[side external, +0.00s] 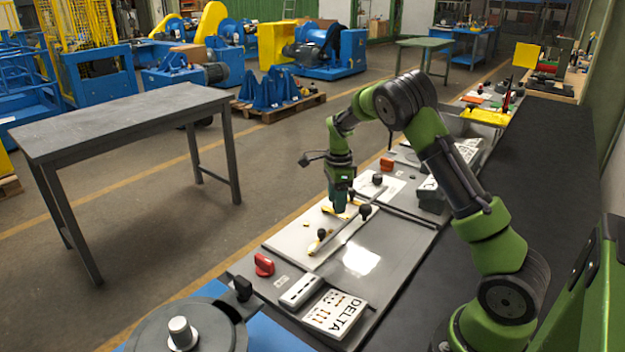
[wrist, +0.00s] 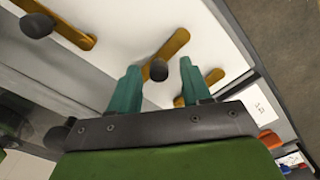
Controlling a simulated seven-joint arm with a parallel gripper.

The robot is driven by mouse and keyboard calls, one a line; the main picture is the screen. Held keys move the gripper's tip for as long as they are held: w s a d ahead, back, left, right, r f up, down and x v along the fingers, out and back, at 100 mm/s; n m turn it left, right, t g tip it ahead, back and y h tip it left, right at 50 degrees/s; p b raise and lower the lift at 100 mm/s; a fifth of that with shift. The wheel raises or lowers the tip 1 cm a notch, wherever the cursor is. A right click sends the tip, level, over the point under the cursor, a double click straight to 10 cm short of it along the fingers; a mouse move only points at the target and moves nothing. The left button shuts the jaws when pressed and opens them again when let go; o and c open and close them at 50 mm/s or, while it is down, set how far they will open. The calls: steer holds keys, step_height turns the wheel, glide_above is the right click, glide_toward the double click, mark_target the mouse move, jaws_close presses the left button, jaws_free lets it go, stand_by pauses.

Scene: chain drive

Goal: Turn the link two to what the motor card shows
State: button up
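My gripper (wrist: 160,66) is open, with its two teal fingertips on either side of a black knob (wrist: 157,70). I see no clear contact. This knob sits on the middle yellow link (wrist: 173,46), which slants across the white plate. Another yellow link (wrist: 78,36) with a black knob lies at the upper left, and a yellow piece (wrist: 208,82) shows to the right. I cannot read which is link two. In the side view, my gripper (side external: 338,208) is low over the white plate (side external: 290,240). A white card (side external: 335,313) reads DELTA; whether it is the motor card is unclear.
A red switch handle (side external: 264,265) and a pale block (side external: 300,291) sit near the plate. More cards and a second red handle (side external: 386,164) stand farther along the bench. A large grey round housing (side external: 190,335) is at the front left. The grey panel right of the plate is clear.

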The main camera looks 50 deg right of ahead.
step_height(320, 180, up, 17)
stand_by(0.7)
steer(key=shift+f, duration=0.1)
